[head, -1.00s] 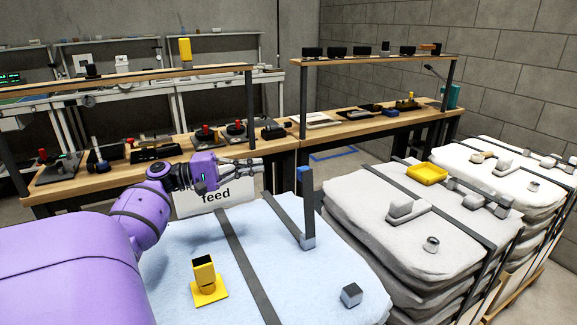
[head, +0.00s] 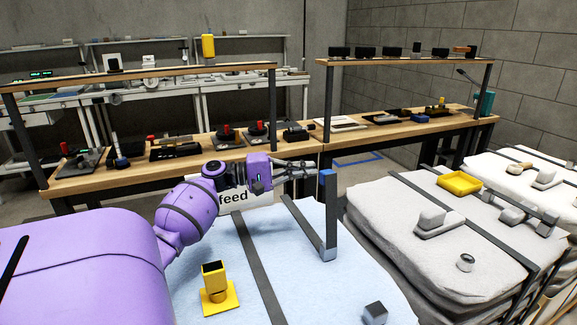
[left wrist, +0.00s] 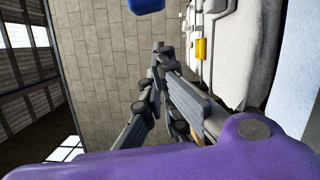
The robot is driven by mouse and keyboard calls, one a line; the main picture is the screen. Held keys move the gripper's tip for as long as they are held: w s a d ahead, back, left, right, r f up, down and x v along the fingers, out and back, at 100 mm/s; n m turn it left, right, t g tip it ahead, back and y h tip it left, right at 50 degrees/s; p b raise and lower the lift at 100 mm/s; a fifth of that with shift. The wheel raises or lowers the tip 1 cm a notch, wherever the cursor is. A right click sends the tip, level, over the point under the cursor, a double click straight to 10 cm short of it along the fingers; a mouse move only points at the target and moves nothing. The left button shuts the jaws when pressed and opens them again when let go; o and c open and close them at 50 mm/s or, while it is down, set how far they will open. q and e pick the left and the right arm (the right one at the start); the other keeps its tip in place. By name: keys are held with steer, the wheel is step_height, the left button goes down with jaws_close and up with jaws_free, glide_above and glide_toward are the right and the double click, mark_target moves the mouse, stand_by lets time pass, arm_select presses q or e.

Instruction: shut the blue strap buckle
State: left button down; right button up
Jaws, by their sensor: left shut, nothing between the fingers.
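My right gripper is not in view.
A yellow holder (head: 218,293) and a grey cube (head: 374,313) sit on the blue sack. Grey sacks (head: 385,222) with a yellow tray (head: 459,182) and several fittings stand to the right. A workbench (head: 120,172) with levers and devices runs behind.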

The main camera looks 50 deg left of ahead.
arm_select(q)
steer(key=shift+s+d+r+p, duration=0.15)
steer(key=shift+s+d, duration=0.1)
steer(key=shift+d, duration=0.4)
steer(key=shift+s+d+r+p, duration=0.15)
steer(key=shift+s+d, duration=0.1)
steer(key=shift+d, duration=0.35)
